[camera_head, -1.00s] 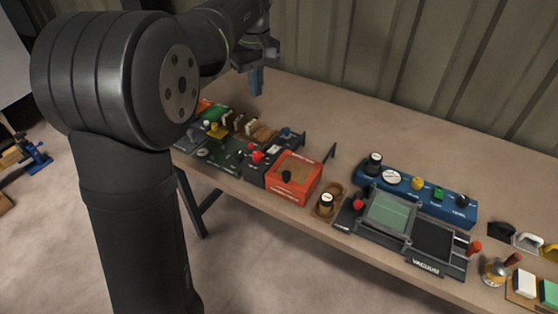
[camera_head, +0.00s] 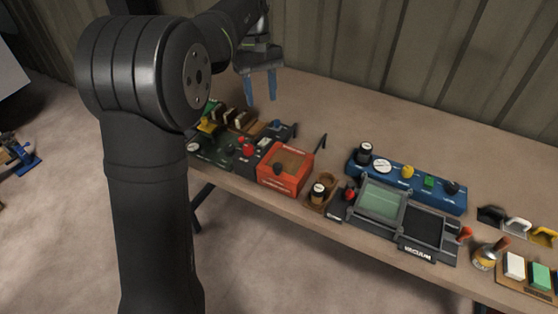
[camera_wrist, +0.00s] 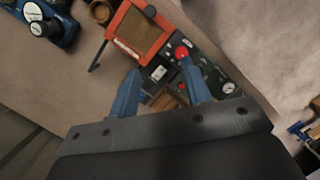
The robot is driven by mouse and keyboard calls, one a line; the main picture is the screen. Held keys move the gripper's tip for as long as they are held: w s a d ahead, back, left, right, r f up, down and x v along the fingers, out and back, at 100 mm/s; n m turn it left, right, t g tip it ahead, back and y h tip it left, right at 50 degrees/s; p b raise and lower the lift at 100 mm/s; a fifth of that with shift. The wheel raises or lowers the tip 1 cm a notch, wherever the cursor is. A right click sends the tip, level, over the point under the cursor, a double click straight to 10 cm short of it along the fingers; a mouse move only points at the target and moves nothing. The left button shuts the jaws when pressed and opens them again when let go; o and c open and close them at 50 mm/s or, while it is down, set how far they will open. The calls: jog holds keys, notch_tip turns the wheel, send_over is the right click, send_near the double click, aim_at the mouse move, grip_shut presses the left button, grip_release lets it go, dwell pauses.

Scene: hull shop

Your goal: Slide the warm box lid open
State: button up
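The warm box (camera_head: 301,178) is an orange-red box on the bench with a brown panel as its lid (camera_head: 288,158). A dark knob (camera_head: 278,169) stands near the lid's front edge. The lid appears to cover the top. In the wrist view the box (camera_wrist: 167,43) is at the top, its panel (camera_wrist: 131,30) and knob (camera_wrist: 151,11) in sight. My gripper (camera_head: 262,102) is open and empty, with two blue fingers apart, above the back of the bench, behind and left of the box. In the wrist view the fingertips (camera_wrist: 158,66) are below the box's image, not touching it.
A dark panel with a red knob (camera_head: 247,150) adjoins the box on the left. A wooden holder (camera_head: 321,190) and a vacuum frame (camera_head: 381,201) are on the right. A blue control unit (camera_head: 410,182) stands behind that frame. The bench's back strip (camera_head: 330,110) is mostly clear.

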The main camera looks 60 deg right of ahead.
jog(key=s+f+m+g+y, duration=0.1)
jog(key=s+f+m, duration=0.1)
send_near(277, 164)
jog(key=x, duration=0.9)
jog(key=shift+s+a, duration=0.1)
grip_shut()
